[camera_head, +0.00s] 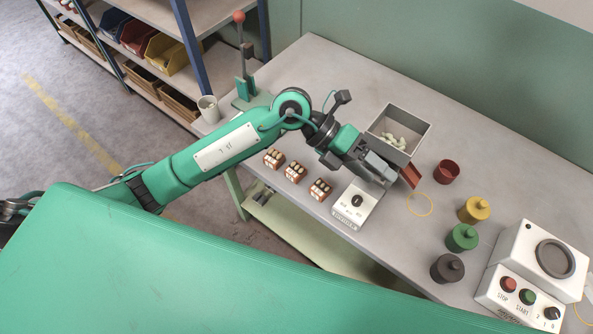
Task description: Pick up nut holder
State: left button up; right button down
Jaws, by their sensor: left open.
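My left gripper (391,173) is over the table, just in front of the grey open box (421,137), between it and the white switch box. It is open; whether anything lies between its fingers is hard to tell. A dark red slanted piece (411,177) shows at its tip, and I cannot tell whether it touches. Small brown holders with pale round tops stand in a row at the table's front edge: a left one (273,158), a middle one (295,172) and a right one (320,190). They are apart from the gripper. My right gripper is out of view.
The white switch box (354,203) stands below the gripper. A red cup (446,171), yellow (474,210), green (462,238) and dark (447,268) lidded pots stand right, near a button panel (519,296). A lever press (246,80) and white cup (209,108) stand left.

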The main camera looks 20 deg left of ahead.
pick_arm(q)
jog(key=w+a+f+y, duration=0.3)
jog(key=a+f+y, duration=0.1)
jog(key=a+y, duration=0.15)
jog(key=t+y, duration=0.2)
jog(key=y, duration=0.5)
send_over(295, 169)
jog(key=f, duration=0.4)
jog(key=f+p, duration=0.1)
jog(key=f, duration=0.2)
jog(key=d+f, duration=0.1)
jog(key=f, duration=0.1)
jog(key=shift+f+p, duration=0.3)
jog(key=f+p, duration=0.1)
jog(key=f, duration=0.1)
jog(key=a+f+p, duration=0.1)
jog(key=f, duration=0.1)
jog(key=shift+f, duration=0.35)
jog(key=shift+d+f, duration=0.1)
jog(key=shift+f, duration=0.25)
jog(key=c, duration=1.1)
